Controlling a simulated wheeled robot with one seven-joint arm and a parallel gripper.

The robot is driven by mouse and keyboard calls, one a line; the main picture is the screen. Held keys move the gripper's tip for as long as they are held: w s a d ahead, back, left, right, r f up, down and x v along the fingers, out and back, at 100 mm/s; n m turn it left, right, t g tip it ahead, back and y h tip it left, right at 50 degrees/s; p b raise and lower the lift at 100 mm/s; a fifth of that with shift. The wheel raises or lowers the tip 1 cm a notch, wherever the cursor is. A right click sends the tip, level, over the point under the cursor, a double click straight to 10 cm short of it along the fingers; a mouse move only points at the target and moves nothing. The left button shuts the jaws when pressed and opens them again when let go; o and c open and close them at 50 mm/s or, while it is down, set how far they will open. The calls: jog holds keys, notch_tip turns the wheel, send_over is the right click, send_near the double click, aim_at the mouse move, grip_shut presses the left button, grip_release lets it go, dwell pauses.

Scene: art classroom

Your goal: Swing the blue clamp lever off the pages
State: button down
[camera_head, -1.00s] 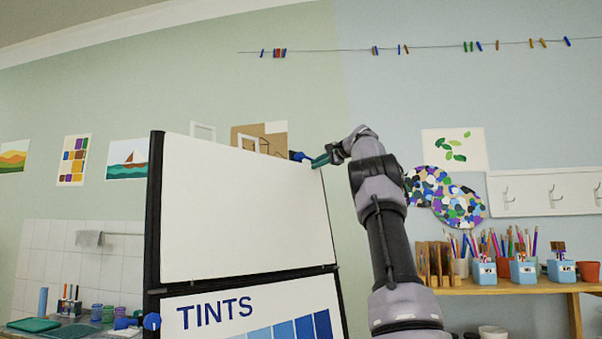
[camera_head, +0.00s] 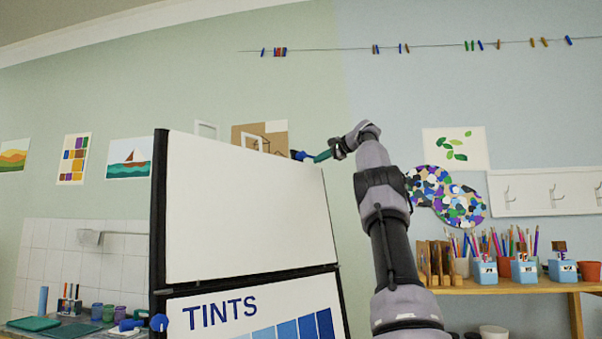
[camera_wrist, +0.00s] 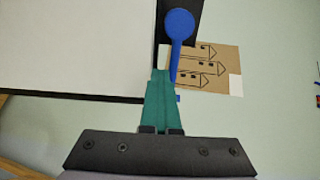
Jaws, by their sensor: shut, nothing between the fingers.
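The blue clamp lever (camera_wrist: 179,28) has a round knob and a narrow shaft. In the head view the lever (camera_head: 299,155) is a small blue shape at the board's top right corner. My gripper (camera_wrist: 163,73) has green fingers, shut and empty. Their tips are at the lower left side of the lever's shaft; whether they touch it I cannot tell. My gripper (camera_head: 322,157) also shows in the head view. The lower page (camera_head: 250,318) reads TINTS.
A second blue knob (camera_head: 159,322) sits at the board's lower left. A shelf (camera_head: 510,286) with pencil pots stands at right. A house drawing (camera_wrist: 210,68) hangs on the wall behind the lever.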

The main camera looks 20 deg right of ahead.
jog(key=v, duration=0.8)
dwell(0.4)
jog(key=shift+s+r, duration=0.1)
jog(key=shift+r, duration=0.05)
jog(key=s+a+f+n+g+h, duration=0.1)
jog(key=s+a+f+n+g, duration=0.1)
jog(key=s+a+f, duration=0.8)
jog(key=s+a+f+n+g+h, duration=0.1)
jog(key=s+a+f+n+g, duration=0.15)
jog(key=s+a+f, duration=0.7)
jog(key=s+a+f+n+g, duration=0.1)
jog(key=s+a+f, duration=0.3)
jog(key=s+f, duration=0.5)
jog(key=s+a+f+n+g+h, duration=0.1)
jog(key=s+a+f+n, duration=0.3)
jog(key=s+f, duration=0.6)
notch_tip(320, 180, down, 2)
jog(key=shift+s+a+f+g+h, duration=0.2)
jog(key=shift+s+a+g+h, duration=0.1)
jog(key=shift+a+g, duration=0.25)
